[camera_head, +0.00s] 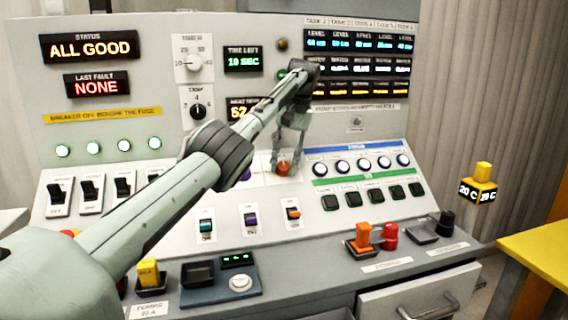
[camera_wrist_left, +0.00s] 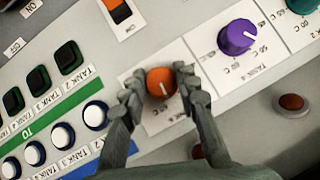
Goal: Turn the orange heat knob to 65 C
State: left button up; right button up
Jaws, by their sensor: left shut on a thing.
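The orange heat knob (camera_head: 283,169) sits on a white label plate on the sloped panel, left of the blue-striped button block. In the left wrist view the orange knob (camera_wrist_left: 158,78) has a white pointer line slanting toward the lower right of the picture. Its scale print is small and partly covered by the fingers; a 45 C mark seems to show below right. My left gripper (camera_head: 287,158) reaches down over the panel. In the wrist view the left gripper's fingers (camera_wrist_left: 160,88) are closed around the knob, one on each side. My right gripper is not in view.
A purple knob (camera_wrist_left: 237,37) sits beside the orange one. Rows of white buttons (camera_head: 361,164) and dark green buttons (camera_head: 363,196) lie to the right. Toggle switches (camera_head: 251,216) stand below. A status display (camera_head: 92,46) reads ALL GOOD.

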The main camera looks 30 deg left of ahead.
pick_arm(q)
jog(key=m+g+y, duration=0.1)
jog(key=m+y, duration=0.1)
jog(key=m, duration=0.1)
jog(key=shift+w+d, duration=0.1)
jog(key=m+y, duration=0.2)
jog(key=m, duration=0.2)
jog(key=shift+f+y, duration=0.1)
jog(key=shift+y, duration=0.2)
jog(key=m, duration=0.1)
jog(key=m+y, duration=0.1)
jog(key=shift+d+f+m+y, duration=0.1)
jog(key=shift+d+m+y, duration=0.1)
jog(key=shift+m+y, duration=0.1)
jog(key=m+y, duration=0.2)
jog(key=m, duration=0.1)
jog(key=shift+t, duration=0.4)
jog(key=shift+m+t+y, duration=0.4)
jog(key=shift+m, duration=0.8)
jog(key=o, duration=1.2)
jog(key=shift+c, duration=0.2)
jog(key=v, duration=1.2)
